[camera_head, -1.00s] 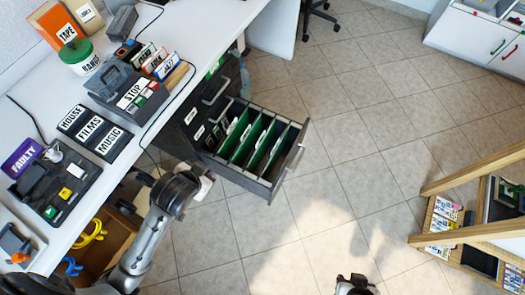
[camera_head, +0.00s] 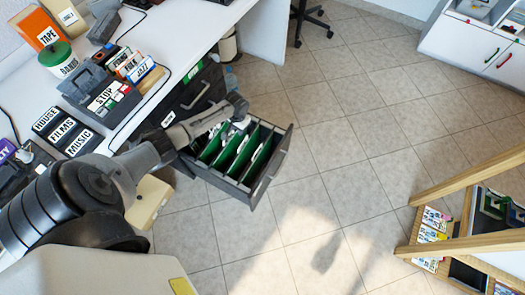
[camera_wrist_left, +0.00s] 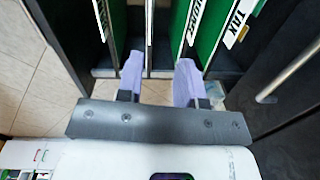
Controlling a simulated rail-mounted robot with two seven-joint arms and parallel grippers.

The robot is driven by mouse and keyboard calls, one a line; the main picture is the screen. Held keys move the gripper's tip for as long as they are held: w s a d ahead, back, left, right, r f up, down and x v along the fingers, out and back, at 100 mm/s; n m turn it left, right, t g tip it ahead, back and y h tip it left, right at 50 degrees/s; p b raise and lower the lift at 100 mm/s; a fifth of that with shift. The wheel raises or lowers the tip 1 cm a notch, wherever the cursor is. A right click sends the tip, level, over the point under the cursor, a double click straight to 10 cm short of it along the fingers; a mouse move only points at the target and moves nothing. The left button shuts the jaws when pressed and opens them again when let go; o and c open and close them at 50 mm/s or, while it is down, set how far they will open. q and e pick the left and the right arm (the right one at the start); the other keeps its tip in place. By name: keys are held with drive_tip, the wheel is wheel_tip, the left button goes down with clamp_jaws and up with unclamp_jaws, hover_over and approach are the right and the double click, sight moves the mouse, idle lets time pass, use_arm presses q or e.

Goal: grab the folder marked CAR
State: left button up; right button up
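The open drawer (camera_head: 262,186) of the dark cabinet holds several green folders (camera_head: 235,160) standing upright in a row. In the left wrist view the folders (camera_wrist_left: 212,35) have white label strips, seen at a steep angle. I cannot make out the word CAR on any of them. My left gripper (camera_head: 241,123) is over the back part of the drawer. In the left wrist view its two lavender fingers (camera_wrist_left: 158,72) are apart, with a thin white label edge in line between them. I cannot tell whether they touch a folder. My right gripper is not in view.
A wooden frame (camera_head: 455,190) is at the right, a white cabinet (camera_head: 470,45) at the far right. The tiled floor between is clear.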

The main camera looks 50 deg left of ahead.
use_arm(q)
drive_tip(key=w, duration=0.1)
drive_tip(key=n+b, duration=0.1)
drive_tip(key=b, duration=0.4)
hover_over(243, 143)
drive_tip(key=f, duration=0.8)
drive_tip(key=shift+s+f, duration=0.15)
drive_tip(key=shift+s, duration=0.05)
drive_tip(key=shift+s+a+f+b, duration=0.1)
drive_tip(key=shift+f+b, duration=0.2)
drive_tip(key=shift+b, duration=0.1)
drive_tip(key=shift+f+b, duration=0.85)
drive_tip(key=f+b, duration=0.3)
drive_tip(key=shift+w+f, duration=0.2)
drive_tip(key=shift+f, duration=0.05)
drive_tip(key=shift+r, duration=0.1)
clamp_jaws()
